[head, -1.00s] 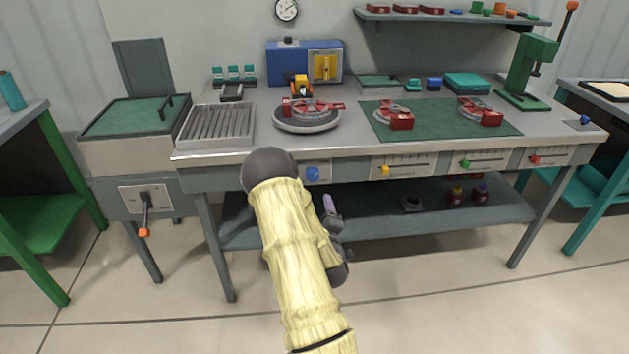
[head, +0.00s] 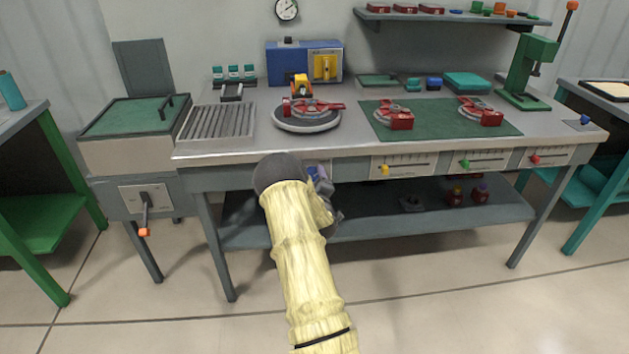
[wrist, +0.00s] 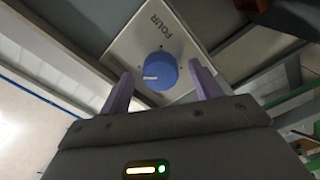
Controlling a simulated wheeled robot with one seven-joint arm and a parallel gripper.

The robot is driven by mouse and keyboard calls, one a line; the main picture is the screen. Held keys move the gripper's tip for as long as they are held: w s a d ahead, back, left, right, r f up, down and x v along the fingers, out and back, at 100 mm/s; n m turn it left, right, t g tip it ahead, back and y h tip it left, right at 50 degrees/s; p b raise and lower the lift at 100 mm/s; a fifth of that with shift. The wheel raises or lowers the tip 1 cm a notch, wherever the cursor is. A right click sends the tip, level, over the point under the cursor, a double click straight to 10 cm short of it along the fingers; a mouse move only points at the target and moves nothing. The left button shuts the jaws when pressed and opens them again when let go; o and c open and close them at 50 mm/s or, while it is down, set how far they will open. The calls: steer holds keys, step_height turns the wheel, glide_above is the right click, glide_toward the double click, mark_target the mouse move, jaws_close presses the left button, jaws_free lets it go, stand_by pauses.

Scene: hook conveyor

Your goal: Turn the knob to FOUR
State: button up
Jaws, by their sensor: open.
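The blue knob (wrist: 160,71) sits on a pale plate (wrist: 178,32) marked FOUR in the wrist view. A white pointer line on the knob faces left in that view, away from the FOUR label. My gripper (wrist: 160,88) is open, its two purple fingers on either side of the knob; I cannot tell whether they touch it. In the head view my gripper (head: 318,178) is at the bench's front panel, and my arm and gripper mostly hide the knob and its plate (head: 322,165).
The bench's front edge (head: 350,151) runs just above the plate. Sliders with yellow (head: 384,170), green (head: 464,164) and red (head: 535,159) handles lie to the right. A lower shelf (head: 380,219) is below. A lever with an orange tip (head: 144,231) hangs at left.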

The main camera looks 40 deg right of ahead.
steer(key=shift+w+d, duration=0.1)
steer(key=shift+w, duration=0.1)
steer(key=c, duration=1)
